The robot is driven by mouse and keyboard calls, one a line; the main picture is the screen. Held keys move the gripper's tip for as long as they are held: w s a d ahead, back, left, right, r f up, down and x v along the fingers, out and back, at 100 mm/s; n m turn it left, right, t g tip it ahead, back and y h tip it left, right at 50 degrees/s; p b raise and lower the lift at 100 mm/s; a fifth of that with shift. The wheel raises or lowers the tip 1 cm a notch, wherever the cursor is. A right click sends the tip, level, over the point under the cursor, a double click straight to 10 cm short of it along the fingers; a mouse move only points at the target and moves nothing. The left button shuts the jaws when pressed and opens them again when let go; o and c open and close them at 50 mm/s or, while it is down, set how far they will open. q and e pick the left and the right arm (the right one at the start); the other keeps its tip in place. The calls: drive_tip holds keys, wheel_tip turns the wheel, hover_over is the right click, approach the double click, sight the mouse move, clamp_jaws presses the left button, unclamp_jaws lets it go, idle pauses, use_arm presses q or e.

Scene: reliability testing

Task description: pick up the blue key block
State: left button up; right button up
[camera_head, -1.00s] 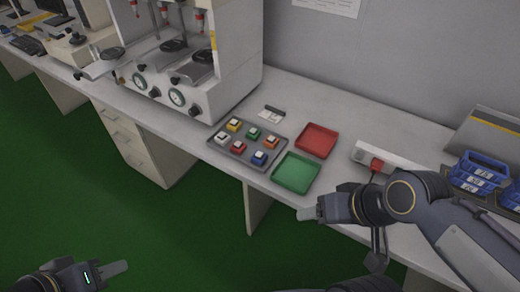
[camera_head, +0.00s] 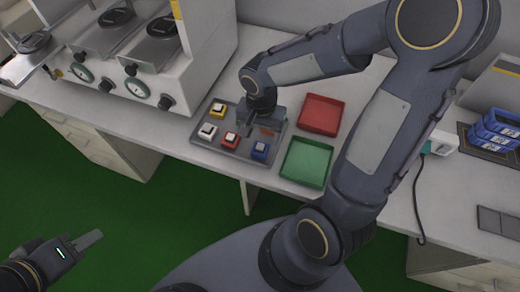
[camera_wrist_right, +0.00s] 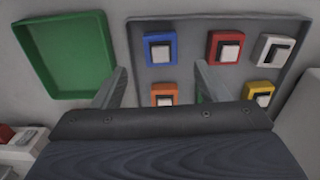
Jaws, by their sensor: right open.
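The blue key block (camera_head: 260,150), with a white key on top, sits in the front right part of a grey tray (camera_head: 244,154). In the right wrist view the blue key block (camera_wrist_right: 160,48) lies just beyond the gap between my fingertips. My right gripper (camera_head: 256,122) points down over the tray, behind the blue block. In the right wrist view the right gripper (camera_wrist_right: 159,74) is open with nothing between its fingers. My left gripper (camera_head: 88,242) is away over the green floor at the lower left; its finger gap is not clear.
A red key block (camera_head: 230,140), a white one (camera_head: 208,131) and a yellow one (camera_head: 218,110) share the tray. An orange one (camera_wrist_right: 163,93) is partly hidden. Green (camera_head: 306,163) and red (camera_head: 321,115) trays stand at the right. Machines (camera_head: 130,60) stand behind left.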

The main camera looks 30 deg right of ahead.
sight(260, 146)
wheel_tip(260, 146, down, 5)
drive_tip(key=shift+a+r, duration=0.1)
drive_tip(key=shift+a, duration=0.05)
drive_tip(key=c, duration=1.1)
